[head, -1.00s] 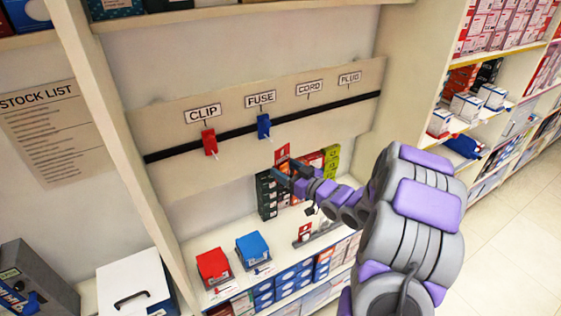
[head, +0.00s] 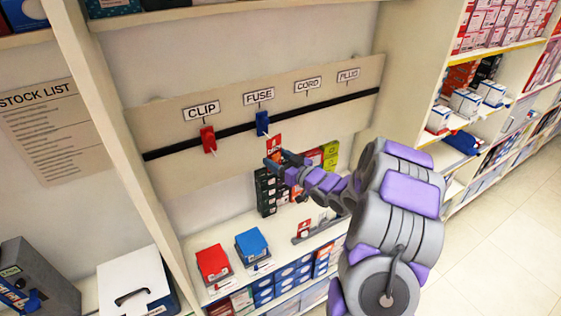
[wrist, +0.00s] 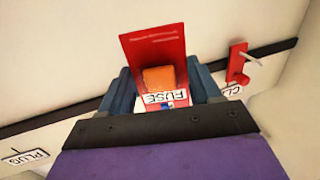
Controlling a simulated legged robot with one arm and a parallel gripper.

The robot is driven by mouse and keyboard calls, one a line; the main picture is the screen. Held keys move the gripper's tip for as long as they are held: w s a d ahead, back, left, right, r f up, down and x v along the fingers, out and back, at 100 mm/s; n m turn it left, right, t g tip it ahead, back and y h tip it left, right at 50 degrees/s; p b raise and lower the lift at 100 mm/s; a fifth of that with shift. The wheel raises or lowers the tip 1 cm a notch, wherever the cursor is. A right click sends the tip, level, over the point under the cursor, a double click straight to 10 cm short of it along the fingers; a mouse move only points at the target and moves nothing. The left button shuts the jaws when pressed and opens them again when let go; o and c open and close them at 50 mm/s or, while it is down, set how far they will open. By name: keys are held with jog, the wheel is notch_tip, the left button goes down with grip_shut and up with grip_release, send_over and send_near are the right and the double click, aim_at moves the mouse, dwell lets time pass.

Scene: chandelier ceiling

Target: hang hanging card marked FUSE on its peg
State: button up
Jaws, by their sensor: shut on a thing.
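My gripper (head: 280,158) is shut on a red card (head: 274,141), held upright in front of the board, lower than the blue peg. In the upside-down wrist view the card (wrist: 140,48) stands between the fingers, with an orange patch and a white FUSE label. The blue peg (head: 262,124) is on the board's black rail under the FUSE sign (head: 259,97). A small blue spot shows at the card's label in the wrist view; I cannot tell the depth gap there.
A red peg (head: 208,140) under the CLIP sign (head: 201,112) is left of the blue one. CORD (head: 307,85) and PLUG (head: 348,75) signs are to the right. Boxes, including a red one (head: 213,263) and a blue one (head: 252,246), stand on the shelf below.

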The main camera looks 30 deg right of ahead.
jog(key=shift+w+d+f, duration=0.1)
jog(key=shift+w, duration=0.65)
jog(key=shift+w+f+p, duration=0.3)
jog(key=shift+w, duration=0.75)
jog(key=shift+w+f+p, duration=0.25)
jog(key=shift+w+p, duration=0.05)
jog(key=shift+w, duration=0.7)
jog(key=o, duration=0.9)
jog(key=v, duration=1.7)
jog(key=shift+s, duration=0.1)
